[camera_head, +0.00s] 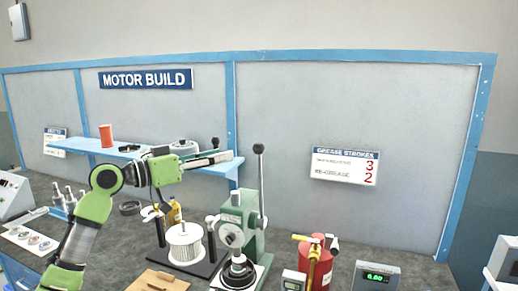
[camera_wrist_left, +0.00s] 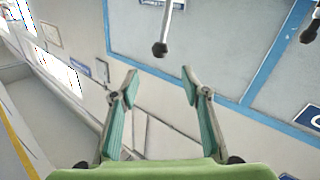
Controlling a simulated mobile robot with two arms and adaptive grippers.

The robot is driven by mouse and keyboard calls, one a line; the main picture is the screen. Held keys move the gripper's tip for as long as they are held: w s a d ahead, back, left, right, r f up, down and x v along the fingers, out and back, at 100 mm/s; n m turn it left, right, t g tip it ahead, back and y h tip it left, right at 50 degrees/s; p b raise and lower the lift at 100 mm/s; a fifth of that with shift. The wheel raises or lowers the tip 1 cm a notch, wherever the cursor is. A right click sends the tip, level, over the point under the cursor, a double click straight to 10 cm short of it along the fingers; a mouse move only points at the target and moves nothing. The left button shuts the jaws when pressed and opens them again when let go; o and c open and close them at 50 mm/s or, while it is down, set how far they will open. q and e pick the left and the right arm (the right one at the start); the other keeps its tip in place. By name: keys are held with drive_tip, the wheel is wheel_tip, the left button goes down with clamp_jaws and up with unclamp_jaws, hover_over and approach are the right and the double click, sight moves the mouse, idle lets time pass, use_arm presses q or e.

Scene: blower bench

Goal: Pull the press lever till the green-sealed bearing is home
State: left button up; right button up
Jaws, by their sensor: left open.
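The green arbor press (camera_head: 238,212) stands on the bench right of centre. Its press lever (camera_head: 261,180) is a grey rod standing nearly upright, topped by a black knob. My left gripper (camera_head: 222,156) is open and empty, just left of the lever's upper part and apart from it. In the left wrist view the open fingers (camera_wrist_left: 160,84) point toward a dark knob on a rod (camera_wrist_left: 161,48), which appears beyond the fingertips, not between them. Dark round parts (camera_head: 238,270) sit under the press ram. I cannot make out a green seal on them. My right gripper is not in view.
A wound stator (camera_head: 184,243) on a black base stands left of the press. A red canister (camera_head: 317,265) and a scale with a green display (camera_head: 377,276) stand to the right. A blue shelf (camera_head: 112,152) runs behind my left arm.

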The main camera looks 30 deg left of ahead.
sight(259, 149)
use_arm(q)
drive_tip(key=p+x, duration=0.6)
drive_tip(key=x, duration=0.6)
drive_tip(key=shift+w+d+p, duration=0.15)
drive_tip(key=shift+w+p, duration=0.15)
drive_tip(key=shift+w+d+f, duration=0.15)
drive_tip(key=shift+w+f, duration=0.05)
drive_tip(key=shift+w, duration=0.2)
clamp_jaws()
